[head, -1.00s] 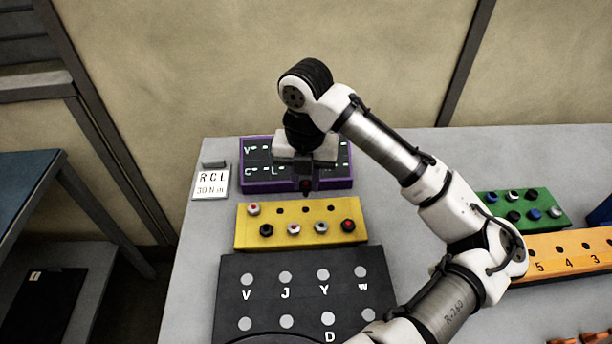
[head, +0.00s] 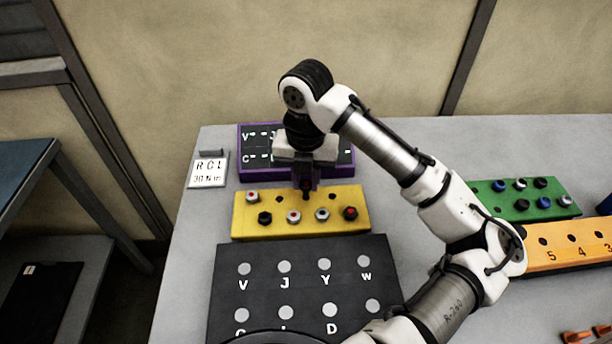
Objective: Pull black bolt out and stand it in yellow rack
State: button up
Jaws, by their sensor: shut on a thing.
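My gripper (head: 306,184) points down over the back edge of the yellow rack (head: 240,230). It is shut on a small dark bolt (head: 306,194), which hangs below the fingers at the back row. I cannot tell whether the bolt's tip is in a hole or just above the rack. The rack holds several bolts: a red-topped silver one (head: 252,196) at back left, and a front row with a black one (head: 265,218), a red-marked silver one (head: 293,216), a plain silver one (head: 322,214) and a red-topped black one (head: 350,213). An empty back-row hole shows left of my gripper.
A purple-edged block (head: 243,171) with a lettered dark top stands behind the rack, partly hidden by my gripper. A dark lettered plate (head: 225,300) lies in front. A green block (head: 490,207) with bolts and an orange numbered block (head: 590,257) are at right. A sign (head: 209,174) stands left.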

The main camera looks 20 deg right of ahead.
jog(key=shift+f, duration=0.1)
jog(key=shift+f+b, duration=0.9)
jog(key=shift+f, duration=0.25)
jog(key=o, duration=1)
jog(key=shift+o, duration=0.2)
notch_tip(320, 180, up, 14)
